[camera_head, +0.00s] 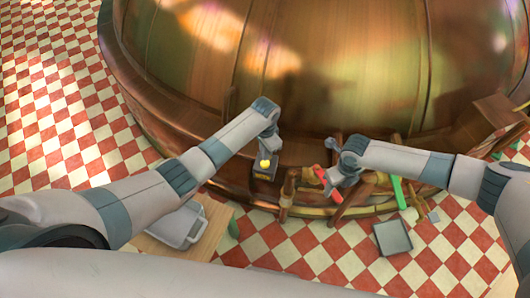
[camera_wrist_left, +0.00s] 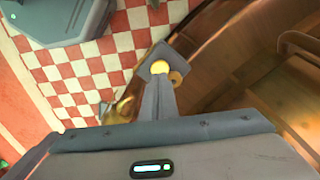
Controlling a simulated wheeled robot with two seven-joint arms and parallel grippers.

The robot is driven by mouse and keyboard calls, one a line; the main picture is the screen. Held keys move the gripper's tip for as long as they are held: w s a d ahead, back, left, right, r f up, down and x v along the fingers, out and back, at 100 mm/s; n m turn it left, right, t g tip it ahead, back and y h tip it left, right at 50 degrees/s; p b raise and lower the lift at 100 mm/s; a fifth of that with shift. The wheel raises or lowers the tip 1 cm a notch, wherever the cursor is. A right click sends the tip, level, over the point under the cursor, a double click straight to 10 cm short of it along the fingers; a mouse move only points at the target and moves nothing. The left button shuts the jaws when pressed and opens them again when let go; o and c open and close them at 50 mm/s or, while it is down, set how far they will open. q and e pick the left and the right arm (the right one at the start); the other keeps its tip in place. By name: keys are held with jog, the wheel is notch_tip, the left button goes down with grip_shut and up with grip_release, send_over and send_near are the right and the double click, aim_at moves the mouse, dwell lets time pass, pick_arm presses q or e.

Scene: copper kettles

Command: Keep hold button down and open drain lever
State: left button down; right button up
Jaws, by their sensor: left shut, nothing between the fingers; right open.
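The hold button is a yellow knob (camera_head: 265,163) on a small dark box (camera_head: 264,173) at the kettle's base. It also shows in the left wrist view (camera_wrist_left: 160,68). My left gripper (camera_head: 268,149) is shut and empty, with its fingertips (camera_wrist_left: 159,78) at the button. I cannot tell whether they press it down. A red lever (camera_head: 333,190) stands among wooden and copper pipework right of the button; it looks like the drain lever. My right gripper (camera_head: 328,182) is open right at the red lever, which passes by its fingers. Contact there is unclear.
The large copper kettle (camera_head: 320,60) fills the back. A green handle (camera_head: 398,192) stands right of the red lever. A grey tray (camera_head: 393,237) is on the checkered floor at right. A wooden stand (camera_head: 213,238) with a grey container (camera_head: 182,224) is at left.

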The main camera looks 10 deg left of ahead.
jog(key=shift+r+p, duration=1.95)
jog(key=shift+r, duration=0.25)
jog(key=shift+f, duration=0.1)
jog(key=shift+r, duration=0.35)
pick_arm(q)
notch_tip(320, 180, up, 12)
jog(key=shift+f, duration=0.1)
pick_arm(e)
notch_tip(320, 180, up, 10)
send_over(334, 191)
jog(key=shift+s, duration=0.1)
dwell(0.4)
